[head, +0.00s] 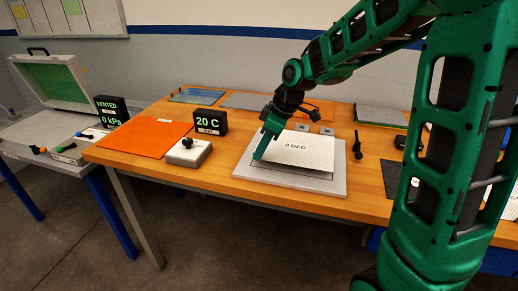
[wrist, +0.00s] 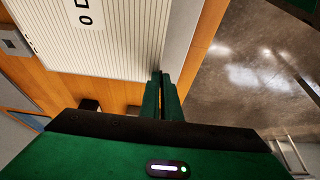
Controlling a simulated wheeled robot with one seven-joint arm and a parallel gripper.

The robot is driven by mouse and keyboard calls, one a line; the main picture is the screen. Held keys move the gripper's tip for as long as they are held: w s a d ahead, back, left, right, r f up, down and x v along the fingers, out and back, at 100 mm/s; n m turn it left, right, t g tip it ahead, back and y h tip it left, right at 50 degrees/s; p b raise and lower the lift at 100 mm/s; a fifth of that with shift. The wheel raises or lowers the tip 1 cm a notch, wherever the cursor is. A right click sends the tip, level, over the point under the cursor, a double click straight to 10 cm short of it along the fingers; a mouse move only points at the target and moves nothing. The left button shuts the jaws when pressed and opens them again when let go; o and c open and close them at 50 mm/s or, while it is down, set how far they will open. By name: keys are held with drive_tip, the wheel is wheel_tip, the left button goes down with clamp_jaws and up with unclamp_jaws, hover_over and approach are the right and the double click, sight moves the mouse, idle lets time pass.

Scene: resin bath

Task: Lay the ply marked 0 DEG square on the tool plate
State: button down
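The ply marked 0 DEG (head: 306,158) is a pale sheet over the grey tool plate (head: 290,187). It covers most of the plate, with a dark line under its near edge; I cannot tell if it lies fully flat. My gripper (head: 256,157) is at the ply's left near corner. In the wrist view, the gripper's fingers (wrist: 162,78) are close together at a corner of the ribbed ply (wrist: 125,35), seemingly pinching it. A bare strip of the tool plate (wrist: 198,45) shows beside the ply there. The ply's far edge is partly hidden by my arm.
On the wooden table (head: 215,178) lie an orange sheet (head: 145,138), a 20 C display (head: 210,122) and a grey box with a black knob (head: 189,152). A black tool (head: 357,146) stands right of the plate. An open case (head: 52,82) is at far left.

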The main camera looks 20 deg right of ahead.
drive_tip(key=shift+f, duration=1.75)
drive_tip(key=c, duration=1.9)
unclamp_jaws()
drive_tip(key=shift+r, duration=0.1)
drive_tip(key=shift+r, duration=3.45)
